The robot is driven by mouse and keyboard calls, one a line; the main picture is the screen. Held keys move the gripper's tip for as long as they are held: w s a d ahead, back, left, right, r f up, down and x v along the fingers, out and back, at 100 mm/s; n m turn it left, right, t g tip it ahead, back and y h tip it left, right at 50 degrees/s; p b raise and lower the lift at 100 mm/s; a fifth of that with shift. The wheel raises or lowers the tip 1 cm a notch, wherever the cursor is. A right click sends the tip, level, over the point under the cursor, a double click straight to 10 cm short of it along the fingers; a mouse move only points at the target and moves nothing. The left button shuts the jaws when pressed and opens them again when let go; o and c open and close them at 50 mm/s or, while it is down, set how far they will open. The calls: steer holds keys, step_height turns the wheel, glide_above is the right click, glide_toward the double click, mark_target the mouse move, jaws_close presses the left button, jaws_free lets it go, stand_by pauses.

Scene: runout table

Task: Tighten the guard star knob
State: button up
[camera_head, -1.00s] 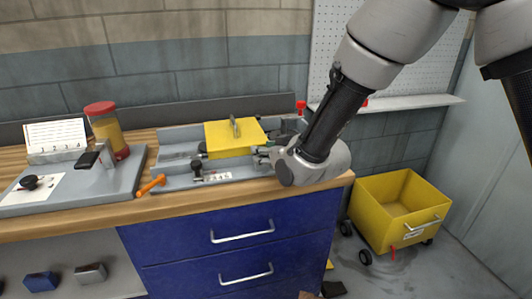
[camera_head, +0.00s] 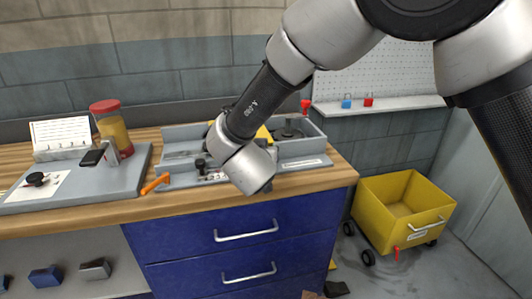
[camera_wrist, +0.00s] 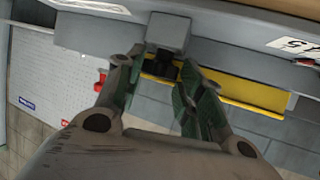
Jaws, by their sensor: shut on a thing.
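The yellow guard (camera_head: 264,134) sits on the grey fixture (camera_head: 304,163) on the bench and is mostly hidden behind my wrist in the head view. It shows as a yellow strip (camera_wrist: 252,101) in the wrist view. A dark knob (camera_wrist: 162,68), which looks like the guard star knob, sits against a grey block between my fingers; its star shape cannot be made out. My gripper (camera_wrist: 161,72) is shut on this knob, one finger on each side. In the head view my fingers are hidden by my wrist.
Another black knob (camera_head: 200,164) stands on the fixture's left part. An orange-handled tool (camera_head: 156,184) lies at the bench's front edge. A red-lidded jar (camera_head: 112,128) and a grey board (camera_head: 100,180) are at left. A yellow bin (camera_head: 370,215) stands on the floor at right.

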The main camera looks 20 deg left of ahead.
steer(key=shift+a+m+h, duration=0.1)
steer(key=shift+m+h, duration=0.4)
steer(key=o, duration=1)
steer(key=shift+s, duration=0.1)
steer(key=v, duration=1.1)
steer(key=shift+s, duration=0.4)
steer(key=shift+r, duration=0.1)
